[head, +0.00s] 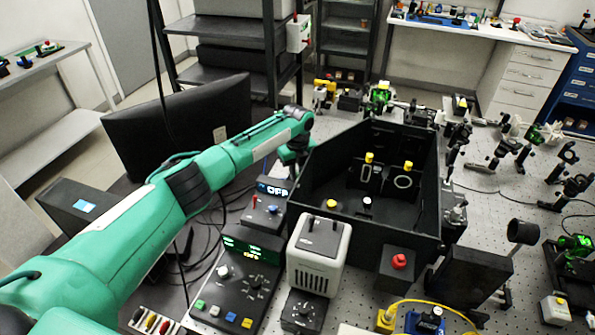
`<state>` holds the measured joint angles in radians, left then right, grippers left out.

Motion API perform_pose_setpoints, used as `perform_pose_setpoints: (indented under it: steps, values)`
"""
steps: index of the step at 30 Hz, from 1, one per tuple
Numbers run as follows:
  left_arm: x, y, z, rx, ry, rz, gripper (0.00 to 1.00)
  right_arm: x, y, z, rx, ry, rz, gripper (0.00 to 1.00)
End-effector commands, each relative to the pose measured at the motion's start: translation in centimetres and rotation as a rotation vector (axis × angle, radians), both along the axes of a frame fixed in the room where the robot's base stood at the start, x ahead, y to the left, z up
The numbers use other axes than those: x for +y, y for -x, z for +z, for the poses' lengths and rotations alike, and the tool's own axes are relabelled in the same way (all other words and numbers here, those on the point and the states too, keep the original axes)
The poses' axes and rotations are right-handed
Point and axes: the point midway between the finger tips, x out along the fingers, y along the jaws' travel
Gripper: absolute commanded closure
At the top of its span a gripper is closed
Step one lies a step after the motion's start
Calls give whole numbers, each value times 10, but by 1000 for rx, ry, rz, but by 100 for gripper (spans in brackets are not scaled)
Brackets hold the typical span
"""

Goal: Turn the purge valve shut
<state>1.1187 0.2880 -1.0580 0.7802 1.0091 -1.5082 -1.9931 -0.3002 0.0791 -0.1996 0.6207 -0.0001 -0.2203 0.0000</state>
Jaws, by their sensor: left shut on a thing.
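My left arm reaches across from the left, and its gripper (291,163) points down at the outer left wall of the open black box (318,165). The left gripper is shut on what appears to be the purge valve; the hand and the box wall hide the valve, so its handle angle cannot be told. The fingertips are small and barely visible. My right gripper is not in view.
A display reading OFF (272,189) stands just below the left gripper. A beige-white housing (318,255), a control panel with green digits (240,285) and a red button box (398,266) stand in front. A monitor (170,125) stands behind my arm.

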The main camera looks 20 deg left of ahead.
Motion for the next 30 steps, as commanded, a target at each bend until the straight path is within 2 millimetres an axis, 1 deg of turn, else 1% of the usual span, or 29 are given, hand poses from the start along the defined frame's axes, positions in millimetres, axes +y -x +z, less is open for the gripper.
perform_pose_setpoints:
  steps: [5,11,17,30]
  values:
    - [0,0,1,1,1,19,100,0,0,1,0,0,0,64]
    - [-1,0,1,-1,2,100,100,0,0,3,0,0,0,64]
    - [-1,0,2,-1,2,253,100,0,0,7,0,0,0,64]
    - [0,0,3,-1,2,670,100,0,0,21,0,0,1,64]
